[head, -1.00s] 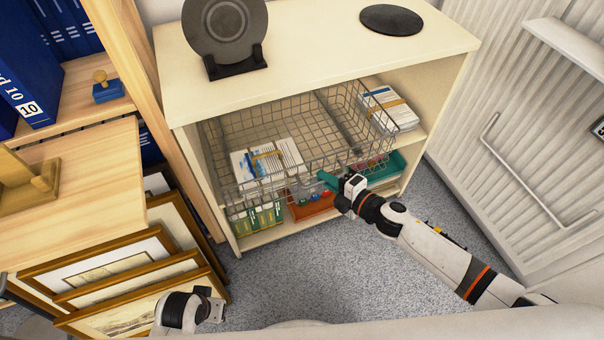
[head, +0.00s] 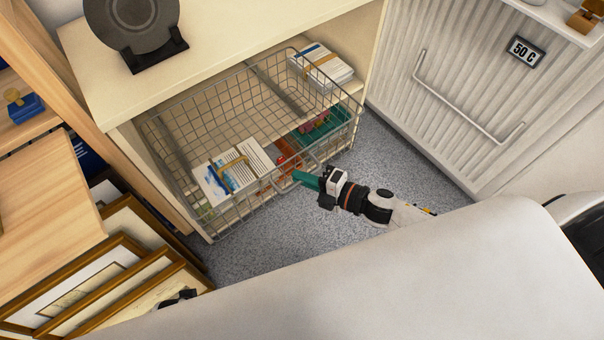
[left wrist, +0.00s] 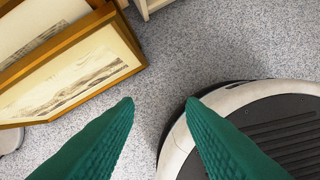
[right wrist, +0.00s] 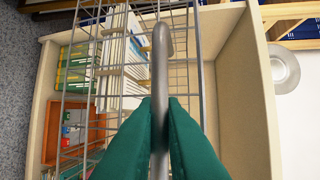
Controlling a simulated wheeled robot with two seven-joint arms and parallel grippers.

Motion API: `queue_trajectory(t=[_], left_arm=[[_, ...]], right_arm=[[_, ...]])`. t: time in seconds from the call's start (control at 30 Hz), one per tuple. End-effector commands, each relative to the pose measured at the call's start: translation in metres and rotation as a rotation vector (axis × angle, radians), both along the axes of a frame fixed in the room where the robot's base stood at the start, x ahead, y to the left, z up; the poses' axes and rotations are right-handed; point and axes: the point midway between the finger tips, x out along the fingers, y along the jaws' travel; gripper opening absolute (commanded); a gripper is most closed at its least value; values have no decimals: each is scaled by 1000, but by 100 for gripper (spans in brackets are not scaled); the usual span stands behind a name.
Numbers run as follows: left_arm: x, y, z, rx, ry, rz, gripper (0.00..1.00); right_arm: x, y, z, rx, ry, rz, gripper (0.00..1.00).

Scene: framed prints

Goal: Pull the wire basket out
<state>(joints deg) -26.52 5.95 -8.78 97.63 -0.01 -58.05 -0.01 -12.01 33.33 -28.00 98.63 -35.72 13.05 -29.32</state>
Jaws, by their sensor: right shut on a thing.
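The wire basket (head: 262,95) sticks out of the front of the cream cabinet and holds bundles of papers (head: 235,170). My right gripper (head: 298,178) is shut on the basket's handle at its front. The right wrist view shows the grey handle bar (right wrist: 160,75) between the green fingers (right wrist: 160,115), with the basket wires (right wrist: 85,110) beyond. My left gripper (left wrist: 160,105) is open and empty over the grey carpet in the left wrist view; in the head view it is mostly hidden.
The cream cabinet (head: 230,40) carries a dark round plate (head: 133,25) on a stand. Below the basket are a green tray (head: 318,128) and a red tray (head: 285,150). Framed prints (head: 110,265) lean at lower left. A ribbed panel with a rail (head: 470,115) stands right. Carpet (head: 385,150) is free.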

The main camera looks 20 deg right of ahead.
Motion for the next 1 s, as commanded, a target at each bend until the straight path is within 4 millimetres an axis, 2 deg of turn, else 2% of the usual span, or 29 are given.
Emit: queue_trajectory(t=[0.1, 0.13, 0.23, 0.27, 0.63, 0.83, 1.0], left_arm=[[0, 0, 0, 0, 0, 0, 36], [0, 0, 0, 0, 0, 0, 36], [0, 0, 0, 0, 0, 0, 36], [0, 0, 0, 0, 0, 0, 36], [0, 0, 1, 0, -1, 0, 36], [0, 0, -1, -1, -7, 0, 36], [-7, 2, -13, 2, 8, -1, 36]], right_arm=[[1, -1, -1, -3, 1, -4, 0], [1, -1, -1, -3, 1, -3, 12], [1, -1, -1, -2, 1, -4, 28], [1, -1, -1, -2, 1, -3, 31], [-5, -5, 0, -2, 3, -3, 31], [-32, -28, 6, -3, 7, -3, 31], [-60, -52, 14, -2, 8, -3, 31]])
